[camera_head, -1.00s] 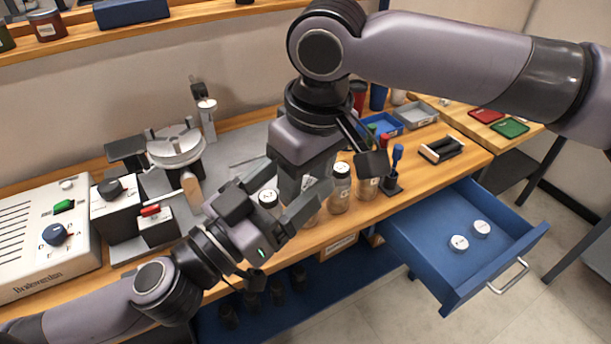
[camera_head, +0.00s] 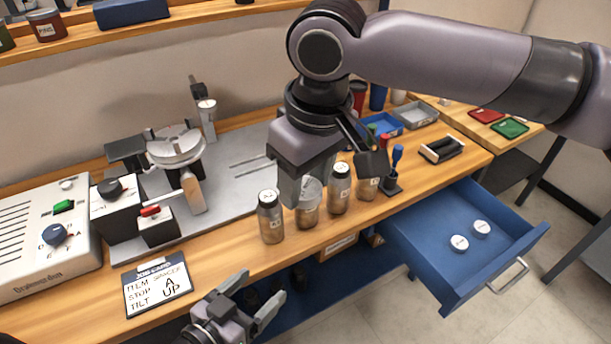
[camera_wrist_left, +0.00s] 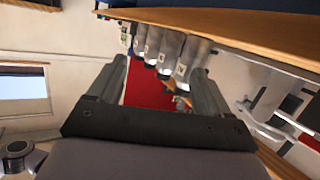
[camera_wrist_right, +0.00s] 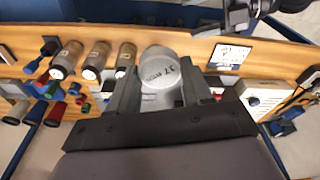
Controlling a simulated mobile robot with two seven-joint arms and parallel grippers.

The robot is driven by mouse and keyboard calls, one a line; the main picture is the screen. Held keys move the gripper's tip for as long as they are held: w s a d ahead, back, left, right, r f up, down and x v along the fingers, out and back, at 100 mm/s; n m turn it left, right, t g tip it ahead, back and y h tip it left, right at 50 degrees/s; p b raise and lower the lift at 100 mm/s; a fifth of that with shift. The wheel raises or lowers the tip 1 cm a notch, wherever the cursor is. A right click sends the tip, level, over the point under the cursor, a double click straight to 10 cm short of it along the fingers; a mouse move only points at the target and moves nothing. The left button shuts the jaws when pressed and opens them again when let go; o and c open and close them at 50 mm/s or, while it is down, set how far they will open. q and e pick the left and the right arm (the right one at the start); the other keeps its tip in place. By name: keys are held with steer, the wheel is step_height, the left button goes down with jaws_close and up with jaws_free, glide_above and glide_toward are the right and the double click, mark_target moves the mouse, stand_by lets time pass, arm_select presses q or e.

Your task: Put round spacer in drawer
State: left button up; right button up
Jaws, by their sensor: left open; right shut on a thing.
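My right gripper (camera_head: 300,192) is shut on a round grey disc with dark writing, seen between the fingers in the right wrist view (camera_wrist_right: 160,76). This appears to be the round spacer. In the head view, the disc (camera_head: 311,188) overlaps a bottle; contact with it cannot be told. The blue drawer (camera_head: 423,243) is pulled open at the right. Two small white round labelled pieces, one nearer (camera_head: 459,243) and one farther (camera_head: 481,228), lie in it. My left gripper (camera_head: 258,297) is open and empty, low in front of the bench edge.
Several labelled bottles (camera_head: 271,222) stand along the bench front. A job card (camera_head: 157,287) lies at the left. The marking machine (camera_head: 178,150) stands behind. A pen holder (camera_head: 391,187) and a black stand (camera_head: 441,151) are near the drawer. The drawer's front has free room.

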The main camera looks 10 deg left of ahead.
arm_select(q)
steer(key=s+a+f+n+g+y, duration=0.1)
steer(key=s+a+f+y, duration=0.1)
steer(key=f, duration=0.3)
steer(key=s+a+f+n+g+y, duration=0.1)
steer(key=s+a+f+y, duration=0.1)
steer(key=s+a+f, duration=0.2)
steer(key=shift+s+a+f+g, duration=0.25)
steer(key=shift+a+f+g, duration=0.15)
steer(key=shift+a+f, duration=0.15)
arm_select(e)
steer(key=d+f+m, duration=0.5)
steer(key=d, duration=0.8)
steer(key=d+f+m+h, duration=0.1)
steer(key=d+f+m, duration=0.4)
steer(key=d, duration=0.8)
steer(key=shift+d+f+t, duration=0.15)
steer(key=shift+f+t, duration=0.2)
steer(key=shift+t, duration=0.05)
